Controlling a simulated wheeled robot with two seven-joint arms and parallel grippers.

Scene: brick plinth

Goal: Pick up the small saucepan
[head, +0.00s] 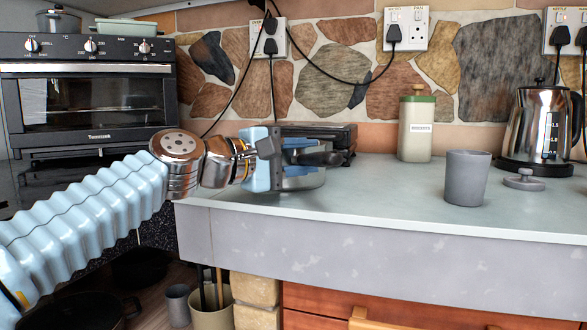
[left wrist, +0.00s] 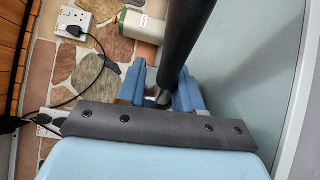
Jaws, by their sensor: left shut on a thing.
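The small saucepan (head: 305,181) is at the left end of the grey worktop, a shiny metal body with a dark handle (head: 322,159). My left gripper (head: 298,157) is in front of it and hides much of it. In the left wrist view the thick dark handle (left wrist: 190,40) runs between the two blue fingers of my left gripper (left wrist: 162,92), which are shut on it. I cannot tell whether the pan's base touches the worktop (head: 400,190). My right gripper is not in view.
A dark flat appliance (head: 335,132) stands close behind the pan. A green-lidded canister (head: 416,128), a grey cup (head: 466,178), a grey lid (head: 524,180) and a kettle (head: 540,125) stand further right. An oven (head: 90,100) is at the left. The worktop's front middle is clear.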

